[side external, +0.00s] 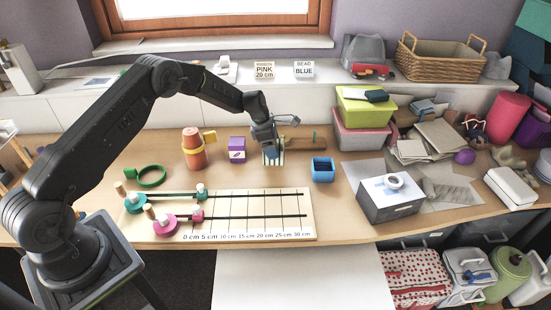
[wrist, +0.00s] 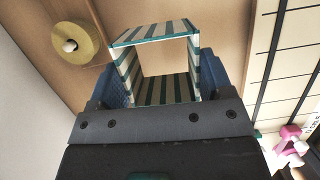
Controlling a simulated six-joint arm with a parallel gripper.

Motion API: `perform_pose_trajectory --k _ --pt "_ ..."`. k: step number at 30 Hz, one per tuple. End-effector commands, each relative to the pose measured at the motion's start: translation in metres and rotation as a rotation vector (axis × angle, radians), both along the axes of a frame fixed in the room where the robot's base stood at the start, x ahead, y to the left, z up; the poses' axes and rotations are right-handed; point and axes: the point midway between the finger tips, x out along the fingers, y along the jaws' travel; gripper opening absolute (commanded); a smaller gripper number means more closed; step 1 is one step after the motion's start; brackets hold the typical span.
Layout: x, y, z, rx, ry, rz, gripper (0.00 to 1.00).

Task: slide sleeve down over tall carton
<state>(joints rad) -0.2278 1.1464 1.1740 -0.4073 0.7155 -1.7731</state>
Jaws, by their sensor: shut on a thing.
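My gripper (side external: 271,156) is shut on a green-and-white striped sleeve (wrist: 152,88), a little above or at the table behind the ruled board; the exact height is unclear. In the wrist view the sleeve sits between my blue fingers (wrist: 165,85), and bare wood shows through its open middle. In the side view the sleeve is mostly hidden behind my gripper. A purple carton (side external: 237,149) with a white label stands upright on the table, left of my gripper and apart from it. I cannot make out the carton in the wrist view.
A blue open box (side external: 322,169) stands just right of my gripper. An orange cylinder (side external: 194,150) with a yellow tab stands left of the carton. The ruled board (side external: 250,214) with spools lies in front. A grey box (side external: 391,200) and stacked boxes (side external: 363,136) are right.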

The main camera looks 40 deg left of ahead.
Motion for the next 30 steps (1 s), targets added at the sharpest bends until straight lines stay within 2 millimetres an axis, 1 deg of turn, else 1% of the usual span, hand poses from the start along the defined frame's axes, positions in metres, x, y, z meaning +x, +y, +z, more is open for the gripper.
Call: perform_pose_trajectory --k 10,13,14,17,18,20,21,24,26,27,30 --pt "0.000 0.000 0.003 0.000 0.000 0.000 0.40" --pt "0.000 0.000 0.014 0.000 -0.002 -0.002 0.40" --pt "0.001 0.000 0.021 0.001 -0.003 -0.002 0.40" --pt "0.001 0.000 0.050 0.001 -0.006 0.000 0.40" --pt "0.001 0.000 0.065 0.002 -0.007 -0.001 0.40" --pt "0.001 0.000 0.084 0.002 -0.006 -0.001 0.40" --pt "0.001 0.000 0.097 0.002 -0.006 -0.001 0.40" --pt "0.000 0.000 0.123 0.001 -0.005 -0.001 0.40" --pt "0.000 0.000 0.136 0.002 -0.003 -0.001 0.40" --pt "0.000 0.000 0.146 0.001 -0.003 0.000 0.40" --pt "0.000 0.000 0.164 0.001 -0.002 0.000 0.40"
